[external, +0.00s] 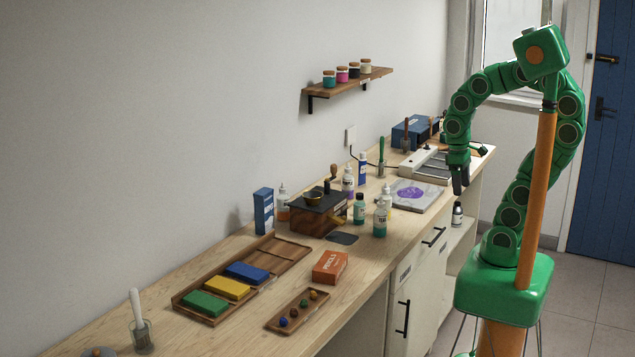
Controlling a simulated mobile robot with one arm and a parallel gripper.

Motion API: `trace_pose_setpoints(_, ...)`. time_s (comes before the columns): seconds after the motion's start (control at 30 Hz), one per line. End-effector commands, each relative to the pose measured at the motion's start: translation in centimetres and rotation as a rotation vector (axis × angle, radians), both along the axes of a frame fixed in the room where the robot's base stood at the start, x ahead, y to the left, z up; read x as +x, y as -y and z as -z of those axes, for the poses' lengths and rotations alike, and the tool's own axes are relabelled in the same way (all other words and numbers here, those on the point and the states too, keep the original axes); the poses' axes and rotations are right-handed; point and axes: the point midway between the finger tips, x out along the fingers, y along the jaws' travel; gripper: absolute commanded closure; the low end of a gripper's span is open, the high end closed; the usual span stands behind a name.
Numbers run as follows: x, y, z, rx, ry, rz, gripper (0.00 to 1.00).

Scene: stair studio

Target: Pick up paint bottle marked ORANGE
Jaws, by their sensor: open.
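Several paint bottles stand upright on the counter, their labels too small to read. One with an orange-tinted body (283,204) stands at the back near the wall, partly hidden by a blue box. Others are a teal bottle (379,220), a green-teal bottle (359,208), a purple-labelled bottle (348,182) and a blue bottle (362,168). I cannot tell which is marked ORANGE. My gripper (460,188) is open, empty and pointing down by the counter's front edge, away from these bottles. A dark bottle with a pale label (457,215) stands below it on an open shelf.
A dark-topped wooden box (318,214) stands amid the bottles. The blue box (264,211), a tray of coloured blocks (285,252), an orange pencil box (330,267) and a grey slab with purple paint (432,191) occupy the counter. A wall shelf (350,83) holds small jars.

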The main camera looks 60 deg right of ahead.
Motion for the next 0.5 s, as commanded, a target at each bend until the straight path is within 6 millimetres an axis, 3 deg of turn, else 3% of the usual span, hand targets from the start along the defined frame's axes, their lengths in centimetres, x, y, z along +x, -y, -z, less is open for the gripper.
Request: trace_pose_setpoints(0.5,12.2,-1.2,-4.1,-0.027,0.030,0.149,0.20)
